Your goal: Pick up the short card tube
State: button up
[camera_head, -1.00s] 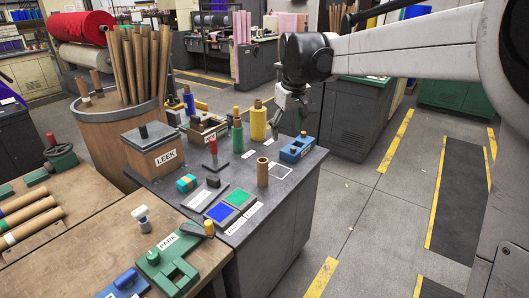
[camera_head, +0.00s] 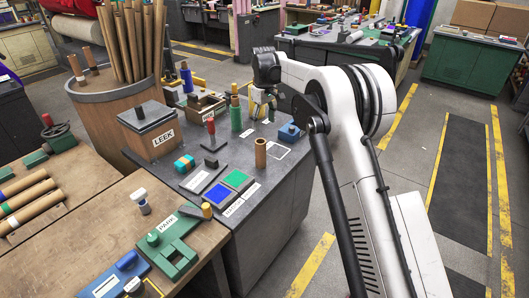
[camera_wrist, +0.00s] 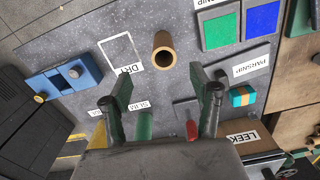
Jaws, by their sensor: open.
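The short card tube (camera_head: 261,153) is a plain brown open tube standing upright on the grey bench top (camera_head: 284,182), right of the blue and green squares. In the wrist view the tube (camera_wrist: 163,47) shows from above, with its dark hollow end visible. My gripper (camera_head: 264,104) is behind the tube in the head view, over the far part of the bench. In the wrist view my gripper (camera_wrist: 160,95) has its two green-padded fingers wide apart and empty. The tube lies beyond the fingertips, roughly centred between them and not touching either.
A blue block (camera_head: 289,132) and a white outlined square (camera_head: 277,151) are near the tube. A green spool (camera_head: 236,115) and a red-handled tool (camera_head: 211,134) stand to its left. The LEEK box (camera_head: 150,130) is farther left.

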aim_at(261, 141)
notch_tip(261, 141, down, 9)
jog(key=shift+w+a+p, duration=0.1)
jog(key=shift+a+p, duration=0.05)
jog(key=shift+p, duration=0.15)
jog(key=shift+w+a+f+p, duration=0.1)
jog(key=shift+a+f+p, duration=0.05)
jog(key=shift+f, duration=0.75)
jog(key=shift+a+f+p, duration=0.15)
jog(key=shift+f+p, duration=0.05)
jog(key=shift+f, duration=0.65)
jog(key=shift+w+a+f+p, duration=0.1)
jog(key=shift+a+f+p, duration=0.05)
jog(key=shift+f, duration=0.75)
jog(key=shift+s, duration=0.1)
jog(key=c, duration=1.2)
jog(key=shift+c, duration=0.2)
jog(key=shift+r, duration=0.1)
jog(key=shift+r, duration=0.55)
notch_tip(261, 141, up, 3)
jog(key=shift+f+b, duration=0.1)
jog(key=shift+b, duration=0.3)
jog(key=s+a+r+b, duration=0.1)
jog(key=s+a+r, duration=0.6)
jog(key=s+a, duration=0.1)
jog(key=shift+a, duration=0.2)
